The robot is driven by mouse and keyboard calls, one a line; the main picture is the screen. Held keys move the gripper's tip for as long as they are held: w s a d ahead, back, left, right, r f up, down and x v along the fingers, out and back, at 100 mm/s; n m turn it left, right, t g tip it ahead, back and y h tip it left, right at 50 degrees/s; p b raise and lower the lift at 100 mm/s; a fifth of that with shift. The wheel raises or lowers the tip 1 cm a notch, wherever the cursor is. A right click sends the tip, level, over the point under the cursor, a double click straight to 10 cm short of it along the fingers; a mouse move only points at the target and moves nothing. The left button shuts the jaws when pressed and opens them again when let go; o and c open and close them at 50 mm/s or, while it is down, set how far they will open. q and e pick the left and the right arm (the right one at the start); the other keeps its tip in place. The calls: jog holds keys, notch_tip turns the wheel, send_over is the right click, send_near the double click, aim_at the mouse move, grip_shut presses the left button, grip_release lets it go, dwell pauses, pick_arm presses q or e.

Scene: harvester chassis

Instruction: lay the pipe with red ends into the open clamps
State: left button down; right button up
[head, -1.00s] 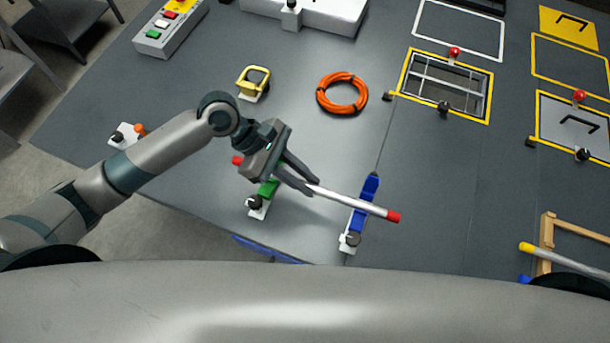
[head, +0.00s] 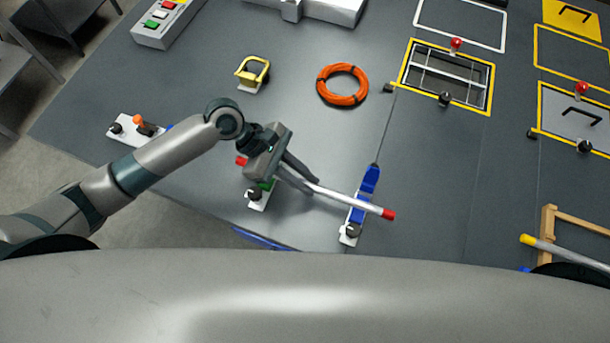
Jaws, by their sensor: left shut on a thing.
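The pipe with red ends (head: 340,197) is a thin silvery tube, slanting from upper left to lower right. My left gripper (head: 308,184) comes in from the left and is shut on the pipe, left of its middle. The gripper hides part of the pipe near the left red end (head: 241,160). The blue clamp (head: 370,179) on a white base lies under the pipe's right part; the pipe crosses between its blue parts. The green clamp (head: 266,185) is mostly hidden below the gripper. I cannot tell whether the pipe touches either clamp. My right gripper is out of view.
An orange cable coil (head: 342,85) and a yellow-handled piece (head: 252,73) lie beyond the gripper. A white base with an orange knob (head: 138,121) is at the left. A yellow-ended pipe (head: 527,239) rests by a wooden frame (head: 547,225) at the right.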

pick_arm(q)
jog(key=shift+f, duration=1.1)
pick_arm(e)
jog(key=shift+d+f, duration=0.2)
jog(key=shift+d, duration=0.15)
pick_arm(q)
jog(key=c, duration=1.6)
grip_release()
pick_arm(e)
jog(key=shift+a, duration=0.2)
pick_arm(q)
jog(key=shift+f, duration=0.1)
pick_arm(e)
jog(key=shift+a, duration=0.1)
